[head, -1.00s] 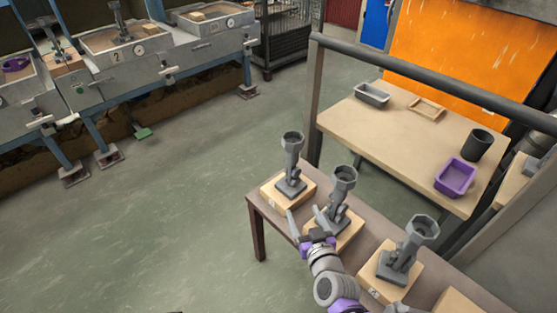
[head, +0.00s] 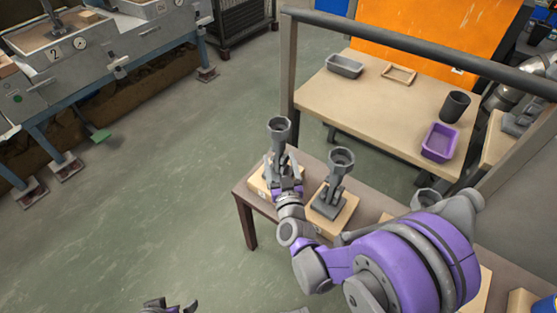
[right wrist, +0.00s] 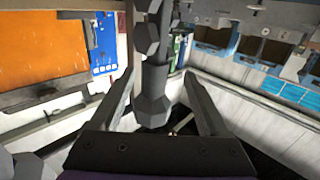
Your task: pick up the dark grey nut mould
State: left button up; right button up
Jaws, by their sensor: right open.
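A dark grey mould (head: 279,132) with a round cup on a narrow stem stands upright on a wooden block at the left end of the brown table. My right gripper (head: 284,180) is at its lower part, which it partly hides. In the right wrist view the open fingers (right wrist: 162,88) stand on either side of the mould's stem (right wrist: 152,100); I cannot tell whether they touch it. A similar grey mould (head: 336,185) stands on the block to the right. A third (head: 425,198) is mostly hidden behind my right arm. My left gripper (head: 168,306) shows only partly at the bottom edge.
A metal rail (head: 420,52) and post stand behind the brown table (head: 243,196). Beyond is a beige table (head: 385,120) with a grey tray (head: 345,66), a wooden frame, a dark cup (head: 455,106) and a purple tray (head: 439,143). Open floor lies left.

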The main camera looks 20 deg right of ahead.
aim_at(280, 152)
jog(key=w, duration=0.2)
jog(key=w+d+b, duration=0.1)
jog(key=w, duration=0.2)
jog(key=shift+w+d+r, duration=0.15)
grip_shut()
dwell(1.3)
